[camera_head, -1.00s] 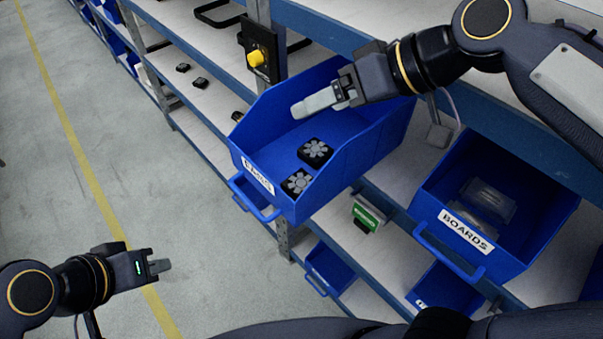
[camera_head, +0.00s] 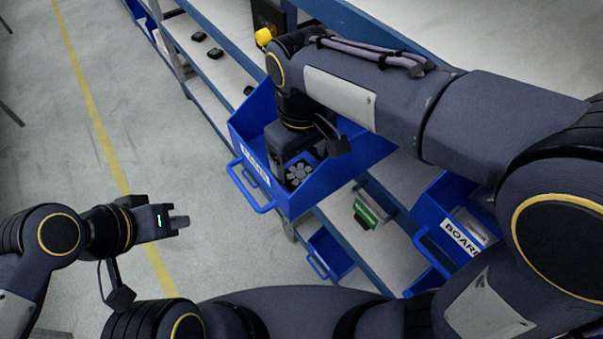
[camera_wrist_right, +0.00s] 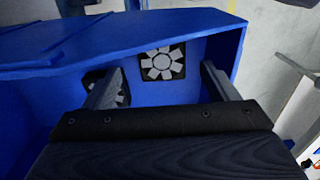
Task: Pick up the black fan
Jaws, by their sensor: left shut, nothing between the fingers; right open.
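A black fan (camera_wrist_right: 162,62) with a grey rotor lies in the blue bin (camera_wrist_right: 190,18). In the right wrist view it sits between and beyond the two fingers of my right gripper (camera_wrist_right: 161,70), which is open and empty. A second black fan (camera_wrist_right: 123,97) is partly hidden behind the left finger. In the head view one fan (camera_head: 298,173) shows beside my right gripper, which reaches down into the bin (camera_head: 350,160); its fingertips are hidden there. My left gripper (camera_head: 182,222) is shut and empty, out over the floor at left.
The bin walls stand close around my right gripper. A second blue bin labelled BOARDS (camera_head: 430,215) is on the shelf to the right. A green item (camera_head: 366,213) lies on the shelf below. A yellow knob (camera_head: 263,37) is by the shelf post.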

